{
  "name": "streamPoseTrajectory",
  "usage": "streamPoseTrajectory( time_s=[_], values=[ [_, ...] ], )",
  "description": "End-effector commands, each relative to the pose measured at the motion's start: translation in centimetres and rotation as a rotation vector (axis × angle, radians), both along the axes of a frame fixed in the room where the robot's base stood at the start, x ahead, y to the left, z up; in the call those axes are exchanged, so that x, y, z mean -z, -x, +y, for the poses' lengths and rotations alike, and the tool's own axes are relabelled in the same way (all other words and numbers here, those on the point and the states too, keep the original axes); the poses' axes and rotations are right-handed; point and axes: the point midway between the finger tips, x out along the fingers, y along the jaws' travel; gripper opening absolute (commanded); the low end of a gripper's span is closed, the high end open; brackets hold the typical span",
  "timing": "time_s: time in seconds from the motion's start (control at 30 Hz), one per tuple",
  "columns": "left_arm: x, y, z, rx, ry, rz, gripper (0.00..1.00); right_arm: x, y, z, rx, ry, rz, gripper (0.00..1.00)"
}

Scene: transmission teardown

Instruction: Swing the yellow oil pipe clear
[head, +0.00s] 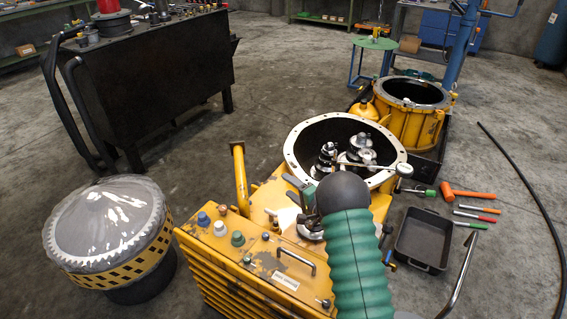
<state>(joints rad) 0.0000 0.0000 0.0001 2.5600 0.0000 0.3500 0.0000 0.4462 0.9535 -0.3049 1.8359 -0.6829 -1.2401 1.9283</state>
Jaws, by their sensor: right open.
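A yellow pipe (240,180) stands nearly upright at the left side of the yellow transmission housing (265,200). Its top end has a short, dark-tipped crosspiece, and its foot is behind the control box. My right arm, in a green ribbed sleeve, comes in from the bottom. My right gripper (298,202) is open over the housing, right of the pipe and apart from it. The black wrist hides part of the gripper and the housing behind. I cannot tell whether anything lies between the fingers. My left gripper is not in view.
The open round bell (293,160) holds dark shafts and gears. A control box (235,240) with knobs and a handle is in front. A striped drum (105,235) stands left. A black tray (423,238) and several tools lie right.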

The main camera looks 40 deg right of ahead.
Motion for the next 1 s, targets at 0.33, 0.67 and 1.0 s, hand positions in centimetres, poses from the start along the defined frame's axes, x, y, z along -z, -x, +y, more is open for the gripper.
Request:
streamPoseTrajectory(
  time_s=[0.33, 0.67, 1.0],
  values=[
    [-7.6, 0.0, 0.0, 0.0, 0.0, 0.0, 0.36, -8.5, 0.3, 2.5, 0.039, 0.27, 0.165, 0.56],
    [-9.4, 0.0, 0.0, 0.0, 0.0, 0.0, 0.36, -10.2, 0.9, 3.9, 0.029, 0.383, 0.258, 0.56],
    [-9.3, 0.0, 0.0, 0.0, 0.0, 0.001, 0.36, -10.3, 1.3, 4.8, 0.017, 0.428, 0.296, 0.36]
  ],
)
